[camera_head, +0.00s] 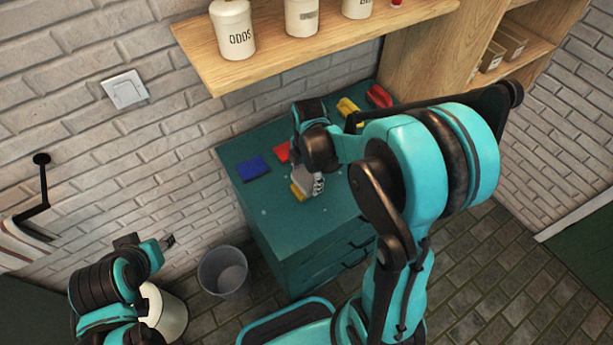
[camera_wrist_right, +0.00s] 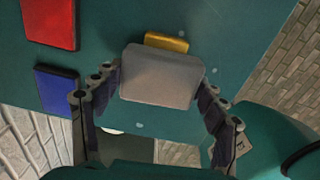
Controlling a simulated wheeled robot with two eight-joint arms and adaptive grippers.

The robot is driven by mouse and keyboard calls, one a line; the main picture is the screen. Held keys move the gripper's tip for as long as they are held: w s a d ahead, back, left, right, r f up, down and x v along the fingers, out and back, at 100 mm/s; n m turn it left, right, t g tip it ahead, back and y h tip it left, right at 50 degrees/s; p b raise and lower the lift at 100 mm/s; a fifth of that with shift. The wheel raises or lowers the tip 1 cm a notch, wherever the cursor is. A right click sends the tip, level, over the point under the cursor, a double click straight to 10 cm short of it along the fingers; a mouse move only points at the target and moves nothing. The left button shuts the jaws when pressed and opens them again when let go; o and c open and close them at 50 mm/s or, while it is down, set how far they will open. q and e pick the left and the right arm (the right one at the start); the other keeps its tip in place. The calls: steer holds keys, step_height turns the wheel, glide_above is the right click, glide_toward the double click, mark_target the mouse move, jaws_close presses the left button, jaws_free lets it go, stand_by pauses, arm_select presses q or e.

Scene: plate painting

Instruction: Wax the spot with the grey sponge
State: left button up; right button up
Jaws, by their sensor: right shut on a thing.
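The grey sponge (camera_wrist_right: 160,75) is a rounded block between the fingers of my right gripper (camera_wrist_right: 158,90), which is shut on it. In the head view, the sponge (camera_head: 303,178) is over the teal cabinet top (camera_head: 332,208), partly hidden by my gripper; I cannot tell whether it touches. A yellow block (camera_wrist_right: 166,42) shows just past its far edge. Small pale spots (camera_wrist_right: 181,33) mark the top around the sponge; I cannot tell which one the task means. My left gripper (camera_head: 168,242) is at the lower left, away from the cabinet; its opening is unclear.
A blue block (camera_head: 253,167) and a red block (camera_head: 282,152) lie left of the sponge. Yellow (camera_head: 347,107) and red items (camera_head: 380,96) lie at the back. A wooden shelf (camera_head: 330,45) with canisters hangs above. A grey bin (camera_head: 223,271) stands left of the cabinet.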

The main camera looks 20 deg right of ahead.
mark_target(306, 178)
steer(key=shift+f+b, duration=0.4)
steer(key=shift+f, duration=0.05)
stand_by(1.2)
steer(key=shift+r, duration=0.1)
step_height(306, 178, up, 7)
steer(key=p, duration=0.5)
stand_by(0.3)
stand_by(0.7)
